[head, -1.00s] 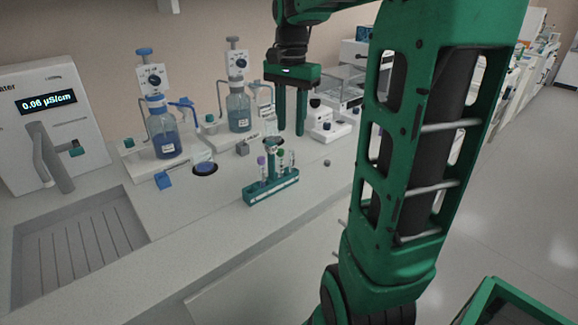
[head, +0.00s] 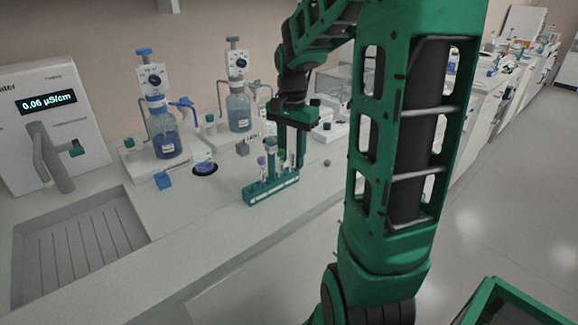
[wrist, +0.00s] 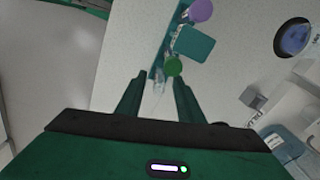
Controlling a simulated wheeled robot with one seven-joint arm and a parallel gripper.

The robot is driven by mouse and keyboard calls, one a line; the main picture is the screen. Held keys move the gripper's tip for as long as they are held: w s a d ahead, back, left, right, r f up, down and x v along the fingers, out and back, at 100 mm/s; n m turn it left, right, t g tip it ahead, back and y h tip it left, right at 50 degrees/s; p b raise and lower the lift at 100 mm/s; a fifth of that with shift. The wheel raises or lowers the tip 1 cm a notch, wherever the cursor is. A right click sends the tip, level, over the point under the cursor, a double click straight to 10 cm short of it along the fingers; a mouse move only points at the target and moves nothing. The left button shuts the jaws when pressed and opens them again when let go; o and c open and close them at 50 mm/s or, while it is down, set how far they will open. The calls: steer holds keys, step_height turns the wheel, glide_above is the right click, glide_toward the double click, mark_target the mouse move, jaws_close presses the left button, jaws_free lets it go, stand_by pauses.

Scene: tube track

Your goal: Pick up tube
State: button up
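A teal rack (head: 262,194) stands on the bench with several tubes upright in it. In the head view a purple-capped tube (head: 261,162) is at its left and a taller teal-topped holder (head: 271,145) is in the middle. In the wrist view I see a green cap (wrist: 173,67), a purple cap (wrist: 200,11), a square teal top (wrist: 194,43) and part of the rack (wrist: 155,62). My gripper (wrist: 159,82) is open and empty, fingers down over the right end of the rack. The green cap lies just ahead of the fingertips, nearer the right finger. Its tube is mostly hidden below.
Two bottles with dispensers, one blue (head: 165,142) and one clear (head: 239,110), stand behind the rack. A sink (head: 80,240) is at front left. The bench front beside the rack is clear.

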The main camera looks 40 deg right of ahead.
steer(key=shift+c, duration=0.3)
jaws_close()
steer(key=shift+r, duration=0.1)
step_height(320, 180, up, 10)
steer(key=shift+f, duration=0.1)
stand_by(0.3)
